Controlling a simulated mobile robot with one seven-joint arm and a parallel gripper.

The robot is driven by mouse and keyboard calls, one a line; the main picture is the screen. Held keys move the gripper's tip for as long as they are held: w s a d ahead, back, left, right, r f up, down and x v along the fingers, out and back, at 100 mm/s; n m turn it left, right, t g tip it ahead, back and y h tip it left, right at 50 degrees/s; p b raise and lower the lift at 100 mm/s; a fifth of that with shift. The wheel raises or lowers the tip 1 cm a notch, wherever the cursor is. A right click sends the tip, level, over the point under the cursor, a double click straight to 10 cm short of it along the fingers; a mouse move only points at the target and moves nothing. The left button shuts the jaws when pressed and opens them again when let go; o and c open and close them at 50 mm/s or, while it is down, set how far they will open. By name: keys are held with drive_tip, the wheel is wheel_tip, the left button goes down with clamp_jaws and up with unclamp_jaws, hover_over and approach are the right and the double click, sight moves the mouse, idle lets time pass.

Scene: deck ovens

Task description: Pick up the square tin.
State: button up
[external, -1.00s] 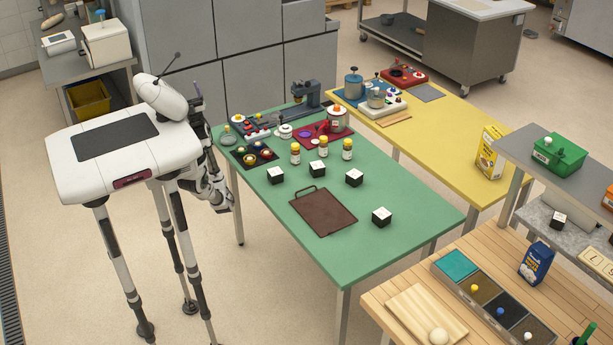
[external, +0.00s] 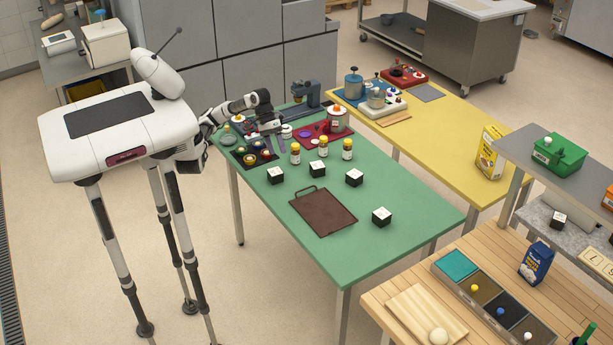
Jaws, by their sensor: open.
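I cannot tell for certain which object is the square tin. Several small square black boxes with white lids stand on the green table, such as a left box (external: 276,175), a middle box (external: 318,167), a right box (external: 354,177) and a front box (external: 381,217). My gripper (external: 277,143) is open above the far left part of the green table, pointing down, behind these boxes and apart from them. No object shows between its fingers, though they are small and partly lost against the clutter.
A brown tray (external: 323,212) lies mid-table. Yellow-capped bottles (external: 295,154), a dark tray of round pieces (external: 240,160) and a red mat (external: 313,141) crowd the area near my gripper. The green table's front (external: 345,258) is clear. A yellow table (external: 440,125) stands behind.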

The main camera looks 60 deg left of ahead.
sight(274, 171)
drive_tip(key=w+a+f+m+y, duration=0.2)
drive_tip(key=w+a+f+y, duration=0.1)
drive_tip(key=a+f+y, duration=0.4)
drive_tip(key=f, duration=0.2)
drive_tip(key=a+f+p, duration=0.1)
drive_tip(key=f, duration=0.4)
drive_tip(key=shift+a+f+p, duration=0.15)
drive_tip(key=shift+f+p, duration=0.05)
drive_tip(key=shift+p, duration=0.15)
drive_tip(key=shift+f+p, duration=1.25)
drive_tip(key=shift+f, duration=1.45)
drive_tip(key=c, duration=1.1)
drive_tip(key=shift+c, duration=0.4)
drive_tip(key=shift+r, duration=0.15)
